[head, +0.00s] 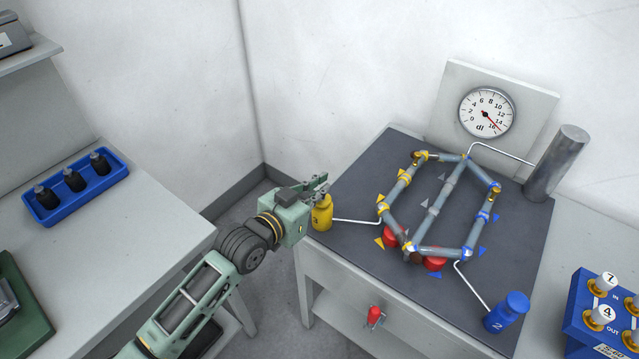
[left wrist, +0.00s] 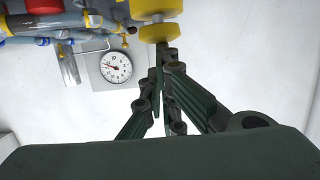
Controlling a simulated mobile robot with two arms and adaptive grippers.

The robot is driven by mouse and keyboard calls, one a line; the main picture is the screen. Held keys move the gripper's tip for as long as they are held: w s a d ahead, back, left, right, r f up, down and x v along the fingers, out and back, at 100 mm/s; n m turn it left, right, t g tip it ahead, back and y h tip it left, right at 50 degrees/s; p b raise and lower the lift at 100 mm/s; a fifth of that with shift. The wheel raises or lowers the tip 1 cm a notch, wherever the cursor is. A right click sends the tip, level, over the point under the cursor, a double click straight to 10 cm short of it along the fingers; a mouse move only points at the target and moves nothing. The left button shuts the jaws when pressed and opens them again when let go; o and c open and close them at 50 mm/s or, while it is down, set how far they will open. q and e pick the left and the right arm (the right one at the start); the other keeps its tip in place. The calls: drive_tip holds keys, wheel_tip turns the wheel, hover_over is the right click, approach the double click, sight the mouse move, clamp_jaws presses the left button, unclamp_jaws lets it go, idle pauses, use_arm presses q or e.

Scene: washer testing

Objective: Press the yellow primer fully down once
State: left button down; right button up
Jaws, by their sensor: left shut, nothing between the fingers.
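The yellow primer (head: 321,216) is a small bottle marked 3 at the left edge of the dark mat, with a thin tube running right from it. My left gripper (head: 319,186) is shut and empty, with its fingertips right at the top of the primer. They hide the primer's cap in the head view. In the left wrist view, the yellow primer (left wrist: 158,10) is at the top edge, and the shut fingertips (left wrist: 164,54) are close to its yellow cap. I cannot tell whether they touch it. My right gripper is not in view.
A pipe loop (head: 428,207) with red valves fills the mat's middle. A blue bottle (head: 507,312) stands at the front right. A dial gauge (head: 486,112) and a metal cylinder (head: 556,164) are behind. A blue tray (head: 75,185) lies on the left table.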

sight(318, 212)
use_arm(q)
drive_tip(key=shift+f, duration=0.2)
drive_tip(key=s+a+r+p, duration=0.1)
drive_tip(key=s+a+r, duration=0.4)
drive_tip(key=s, duration=0.3)
drive_tip(key=shift+a+r, duration=0.35)
drive_tip(key=shift+r, duration=0.55)
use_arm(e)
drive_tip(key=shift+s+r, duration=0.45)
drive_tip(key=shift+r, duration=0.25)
